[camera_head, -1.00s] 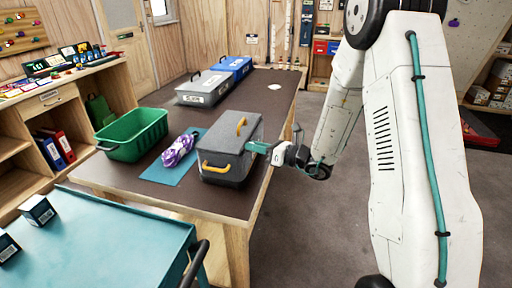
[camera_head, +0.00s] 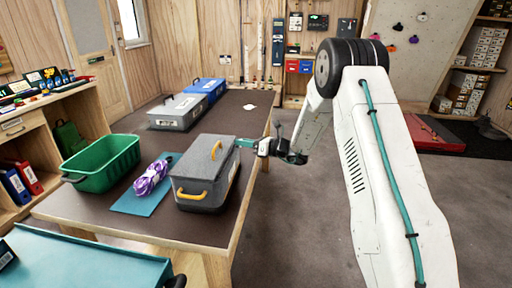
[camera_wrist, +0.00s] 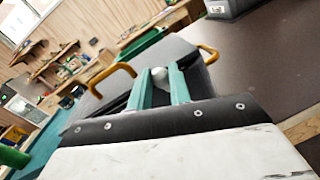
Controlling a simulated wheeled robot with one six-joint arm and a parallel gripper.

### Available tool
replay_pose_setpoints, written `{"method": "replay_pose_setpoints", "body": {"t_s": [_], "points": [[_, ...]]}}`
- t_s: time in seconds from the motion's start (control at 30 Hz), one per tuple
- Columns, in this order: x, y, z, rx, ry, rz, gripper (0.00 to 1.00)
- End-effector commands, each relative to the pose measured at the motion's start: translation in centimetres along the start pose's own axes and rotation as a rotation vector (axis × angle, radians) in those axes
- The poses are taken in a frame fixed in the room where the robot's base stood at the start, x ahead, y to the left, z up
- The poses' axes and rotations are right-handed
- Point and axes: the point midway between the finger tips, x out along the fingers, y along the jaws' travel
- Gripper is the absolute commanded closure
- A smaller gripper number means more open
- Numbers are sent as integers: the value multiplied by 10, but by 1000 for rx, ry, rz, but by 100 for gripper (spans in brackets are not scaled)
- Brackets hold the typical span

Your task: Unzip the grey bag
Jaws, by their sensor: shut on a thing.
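The grey bag (camera_head: 203,165) is a boxy bag with yellow handles, standing upright on the dark table. My gripper (camera_head: 240,143) is at the bag's right side, near its far right corner. In the wrist view, the teal fingers of my gripper (camera_wrist: 161,82) are shut on a small pale rounded piece, seemingly the zip pull (camera_wrist: 159,74), against the grey bag (camera_wrist: 176,47). A dark band shows along the bag left of the fingers. I cannot tell how far the zip is open.
A purple rope bundle (camera_head: 152,178) lies on a blue mat (camera_head: 130,204) left of the bag. A green crate (camera_head: 100,164) stands further left. A grey case (camera_head: 177,112) and a blue case (camera_head: 208,87) are behind.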

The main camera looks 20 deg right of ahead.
Motion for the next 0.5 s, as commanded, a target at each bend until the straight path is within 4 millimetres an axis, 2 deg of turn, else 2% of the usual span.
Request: {"method": "replay_pose_setpoints", "body": {"t_s": [0.13, 0.47, 0.5], "points": [[13, 1, 0, 0, 4, 15, 100], [15, 1, 0, 0, 4, 17, 100], [15, 1, 0, 0, 4, 17, 75]]}}
